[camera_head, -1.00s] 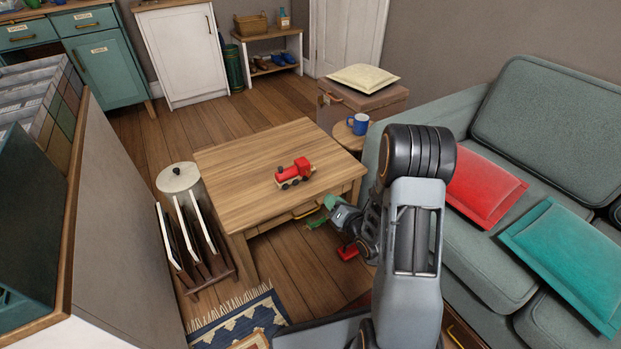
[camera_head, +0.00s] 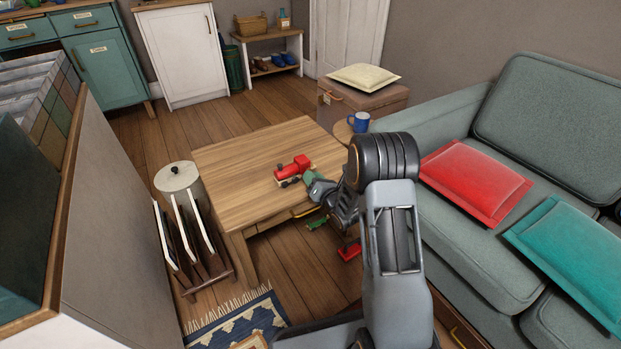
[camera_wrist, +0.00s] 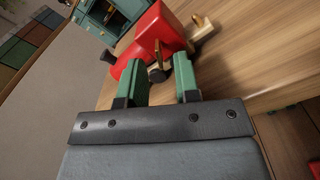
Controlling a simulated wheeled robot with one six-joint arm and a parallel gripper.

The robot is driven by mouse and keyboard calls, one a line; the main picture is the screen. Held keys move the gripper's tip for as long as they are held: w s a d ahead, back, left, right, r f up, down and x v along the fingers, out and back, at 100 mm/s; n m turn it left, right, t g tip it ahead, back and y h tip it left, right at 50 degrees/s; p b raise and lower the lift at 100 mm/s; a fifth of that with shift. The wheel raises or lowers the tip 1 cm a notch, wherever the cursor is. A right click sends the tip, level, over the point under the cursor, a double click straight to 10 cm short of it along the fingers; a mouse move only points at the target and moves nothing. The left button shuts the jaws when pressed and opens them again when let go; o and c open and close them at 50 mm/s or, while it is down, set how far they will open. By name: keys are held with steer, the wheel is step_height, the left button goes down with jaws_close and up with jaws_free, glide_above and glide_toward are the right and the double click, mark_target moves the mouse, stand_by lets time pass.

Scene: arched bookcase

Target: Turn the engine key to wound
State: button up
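The red toy engine (camera_head: 293,169) stands on the wooden table, with dark wheels and a dark chimney. It fills the upper middle of the wrist view (camera_wrist: 158,28). A small brass-coloured piece (camera_wrist: 158,50) sticks out from its side there and looks like the key; its setting cannot be read. My gripper (camera_head: 311,181) is at the engine's near right side, low over the table's edge. In the wrist view its two green fingers (camera_wrist: 160,78) are apart, with the engine's side and a dark wheel in view between and beyond their tips. Contact cannot be told.
The wooden table (camera_head: 235,165) is otherwise clear. A blue mug (camera_head: 359,122) stands on a small round table behind my arm. The sofa (camera_head: 448,232) lies close on the right. Green and red items (camera_head: 349,250) lie below the table's near edge. A rack (camera_head: 195,255) stands left.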

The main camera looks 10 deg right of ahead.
steer(key=shift+w+a, duration=0.25)
steer(key=shift+w, duration=0.4)
jaws_close()
